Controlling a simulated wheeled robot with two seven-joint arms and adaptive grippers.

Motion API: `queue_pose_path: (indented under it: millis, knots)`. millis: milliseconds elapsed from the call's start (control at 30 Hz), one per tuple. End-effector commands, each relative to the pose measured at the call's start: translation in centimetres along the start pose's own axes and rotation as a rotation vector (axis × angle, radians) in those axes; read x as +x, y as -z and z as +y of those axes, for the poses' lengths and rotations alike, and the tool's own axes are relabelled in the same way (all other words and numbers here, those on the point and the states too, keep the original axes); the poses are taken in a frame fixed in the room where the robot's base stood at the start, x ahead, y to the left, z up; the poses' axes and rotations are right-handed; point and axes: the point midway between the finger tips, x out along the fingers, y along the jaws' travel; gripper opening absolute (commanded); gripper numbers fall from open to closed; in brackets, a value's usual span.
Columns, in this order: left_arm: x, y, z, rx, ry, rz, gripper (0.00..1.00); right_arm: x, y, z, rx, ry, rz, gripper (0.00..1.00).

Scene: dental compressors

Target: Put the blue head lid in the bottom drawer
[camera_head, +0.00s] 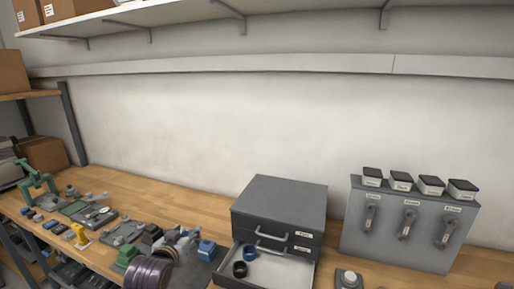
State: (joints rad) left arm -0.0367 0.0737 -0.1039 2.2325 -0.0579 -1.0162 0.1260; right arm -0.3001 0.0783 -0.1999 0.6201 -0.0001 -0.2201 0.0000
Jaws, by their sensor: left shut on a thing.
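A blue block-like part, which looks like the blue head lid (207,250), is at the fingertips of my left gripper (196,243), just left of the drawer cabinet. The gripper is small in the picture and shut on it. I cannot tell whether the lid touches the table. The bottom drawer (281,272) of the dark grey cabinet (283,204) is pulled out. A blue ring (248,252) and a black ring (240,269) lie in its left part; its right part is bare. The upper drawer is shut. My right gripper is not in view.
A grey panel box (396,230) with several handles and black-lidded containers stands right of the cabinet. A small grey part (348,279) lies in front of it. Tools and parts crowd the left bench, with a green press (36,180). A shelf (180,14) runs overhead.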

Motion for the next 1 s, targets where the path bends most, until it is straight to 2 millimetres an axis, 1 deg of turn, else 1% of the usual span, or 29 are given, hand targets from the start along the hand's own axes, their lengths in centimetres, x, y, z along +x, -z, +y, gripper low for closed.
queue_pose_path:
  millis: [33, 100, 500, 600, 800, 1000]
  knots:
    - [-0.1, -0.9, 0.0, -0.002, 0.003, -0.004, 0.24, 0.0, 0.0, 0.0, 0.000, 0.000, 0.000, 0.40]
    - [-0.1, -2.0, 0.1, -0.004, 0.006, -0.004, 0.24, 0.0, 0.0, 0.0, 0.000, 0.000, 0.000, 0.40]
    - [-0.6, -8.3, 0.5, -0.010, 0.021, -0.003, 0.24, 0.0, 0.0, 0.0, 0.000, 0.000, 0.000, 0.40]
    - [-0.8, -9.6, 0.6, -0.009, 0.023, -0.002, 0.24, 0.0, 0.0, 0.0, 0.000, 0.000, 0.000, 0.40]
    - [-1.1, -11.2, 0.6, -0.010, 0.023, -0.001, 0.24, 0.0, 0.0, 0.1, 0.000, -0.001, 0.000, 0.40]
    - [-1.1, -11.6, 0.7, -0.010, 0.023, 0.002, 0.24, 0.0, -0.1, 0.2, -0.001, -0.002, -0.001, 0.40]
